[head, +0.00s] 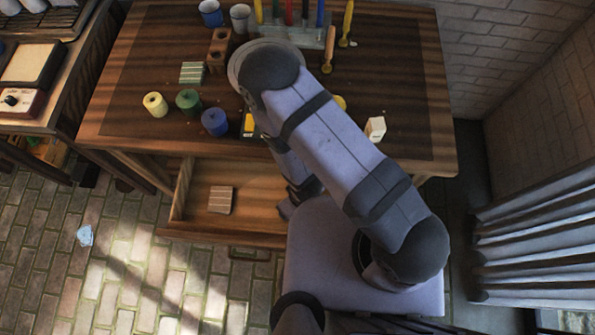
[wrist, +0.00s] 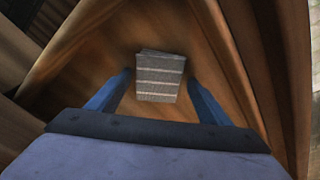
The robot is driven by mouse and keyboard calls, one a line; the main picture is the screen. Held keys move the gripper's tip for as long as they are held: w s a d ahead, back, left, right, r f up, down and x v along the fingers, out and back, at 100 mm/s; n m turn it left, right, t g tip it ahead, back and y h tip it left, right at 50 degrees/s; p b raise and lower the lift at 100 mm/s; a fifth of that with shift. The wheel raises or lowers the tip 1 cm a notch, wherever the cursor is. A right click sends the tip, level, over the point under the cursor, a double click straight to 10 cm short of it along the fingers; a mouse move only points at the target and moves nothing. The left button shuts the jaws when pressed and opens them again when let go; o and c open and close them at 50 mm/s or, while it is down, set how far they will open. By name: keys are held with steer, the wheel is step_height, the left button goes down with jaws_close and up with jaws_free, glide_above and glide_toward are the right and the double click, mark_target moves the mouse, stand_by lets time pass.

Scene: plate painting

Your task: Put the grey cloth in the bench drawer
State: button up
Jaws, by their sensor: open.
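The grey cloth (head: 220,199), folded and with pale stripes, lies on the floor of the open bench drawer (head: 262,193). In the wrist view the cloth (wrist: 160,78) shows beyond and between the two blue fingers. My gripper (wrist: 159,74) is open, its fingers spread on either side of the cloth in that view, with no contact visible. The drawer walls (wrist: 222,60) rise around the fingers. In the head view my arm hides most of the gripper and the drawer's right part.
The bench top (head: 130,75) holds a greenish striped cloth (head: 192,72), a yellow pot (head: 155,104), a green pot (head: 189,101), a blue pot (head: 214,121) and a white block (head: 375,128). A pale blue crumpled scrap (head: 85,235) lies on the brick floor. A curtain (head: 535,245) hangs at right.

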steer(key=shift+s+d+r+p, duration=0.1)
steer(key=shift+r+p, duration=1)
steer(key=shift+r, duration=0.2)
steer(key=shift+s+d+r+p, duration=0.1)
steer(key=shift+s+r+p, duration=0.05)
steer(key=shift+r+p, duration=1.05)
steer(key=shift+s+d+r+p, duration=0.1)
steer(key=shift+r+p, duration=0.85)
steer(key=shift+r, duration=0.45)
steer(key=w+d+r+m, duration=0.45)
steer(key=w+r, duration=0.45)
steer(key=r, duration=0.4)
steer(key=s+d+r+m, duration=0.1)
steer(key=d+r+m, duration=0.1)
steer(key=d+r, duration=0.4)
steer(key=s+d+r+m+g+h, duration=0.1)
steer(key=d+r+m, duration=0.1)
steer(key=d+r, duration=0.4)
step_height(320, 180, up, 4)
steer(key=shift+s+f, duration=0.1)
steer(key=shift+s, duration=0.15)
steer(key=shift+m, duration=0.25)
steer(key=shift+c, duration=0.6)
